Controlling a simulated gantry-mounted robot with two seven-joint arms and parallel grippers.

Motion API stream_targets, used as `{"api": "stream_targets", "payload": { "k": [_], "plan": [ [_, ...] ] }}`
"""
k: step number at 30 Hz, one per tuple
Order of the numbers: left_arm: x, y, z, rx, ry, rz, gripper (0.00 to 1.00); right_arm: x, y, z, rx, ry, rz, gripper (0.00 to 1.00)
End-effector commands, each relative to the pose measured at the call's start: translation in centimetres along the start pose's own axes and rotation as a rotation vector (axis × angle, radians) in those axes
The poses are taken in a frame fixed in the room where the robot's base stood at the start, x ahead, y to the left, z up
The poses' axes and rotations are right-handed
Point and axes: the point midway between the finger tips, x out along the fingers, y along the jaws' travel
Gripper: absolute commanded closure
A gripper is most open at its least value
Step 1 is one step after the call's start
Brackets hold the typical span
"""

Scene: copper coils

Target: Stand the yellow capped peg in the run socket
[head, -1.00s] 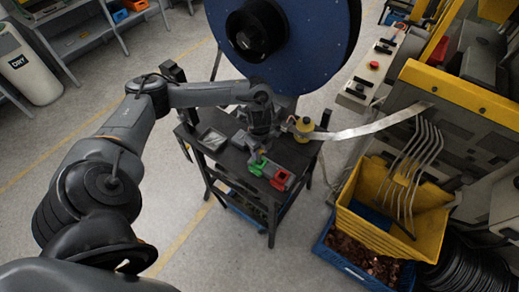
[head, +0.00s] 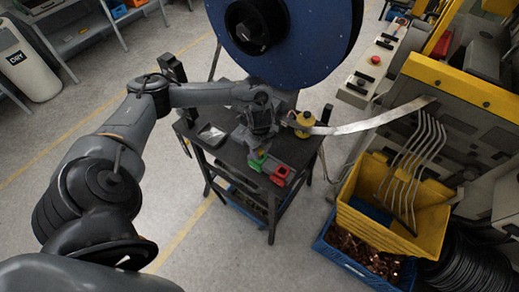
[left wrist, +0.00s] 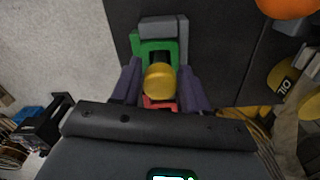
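The yellow capped peg (left wrist: 159,82) shows nearly end-on in the left wrist view, its dark shaft reaching toward the green socket (left wrist: 170,46). How deep it sits there is hidden. My left gripper (left wrist: 160,78) has one finger on each side of the yellow cap, very close to it; whether they press on it I cannot tell. In the head view my left gripper (head: 258,148) hangs over the dark table beside the green socket (head: 257,162) and hides the peg. A red socket (head: 281,175) lies to the right. My right gripper is out of view.
The small dark table (head: 238,158) also holds a grey tray (head: 211,136) and a yellow can (head: 304,121). A big blue reel (head: 310,45) stands behind. A metal strip (head: 360,126) runs right to the machine. A yellow bin (head: 375,227) stands at right.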

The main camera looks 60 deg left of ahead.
Motion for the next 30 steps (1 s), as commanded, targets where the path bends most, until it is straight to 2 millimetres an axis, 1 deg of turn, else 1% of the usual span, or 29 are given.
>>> {"api": "stream_targets", "payload": {
  "k": [1, 3, 12, 16, 20, 21, 24, 30],
  "plan": [
    [0.0, 0.0, 0.0, 0.000, 0.000, 0.000, 0.47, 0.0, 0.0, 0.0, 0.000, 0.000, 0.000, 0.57],
    [0.0, 0.0, 0.0, 0.000, 0.000, 0.000, 0.36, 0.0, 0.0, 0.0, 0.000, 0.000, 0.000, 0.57],
    [-0.1, 0.0, 0.0, 0.000, 0.000, 0.000, 0.36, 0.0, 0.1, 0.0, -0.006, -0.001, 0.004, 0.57],
    [-0.7, -0.1, 0.0, 0.001, 0.001, -0.003, 0.36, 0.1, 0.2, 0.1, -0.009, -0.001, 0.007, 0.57],
    [-2.2, -0.1, 0.0, 0.001, 0.001, -0.004, 0.36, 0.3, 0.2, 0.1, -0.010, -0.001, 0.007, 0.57],
    [-2.9, -0.1, 0.0, 0.003, 0.000, -0.004, 0.36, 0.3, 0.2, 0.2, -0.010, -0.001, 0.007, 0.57],
    [-5.2, -0.2, 0.0, 0.002, -0.001, -0.006, 0.36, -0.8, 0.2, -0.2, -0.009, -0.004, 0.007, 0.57],
    [-8.3, -0.1, 0.0, 0.001, 0.000, -0.004, 0.36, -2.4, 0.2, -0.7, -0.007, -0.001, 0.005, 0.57]
  ]
}}
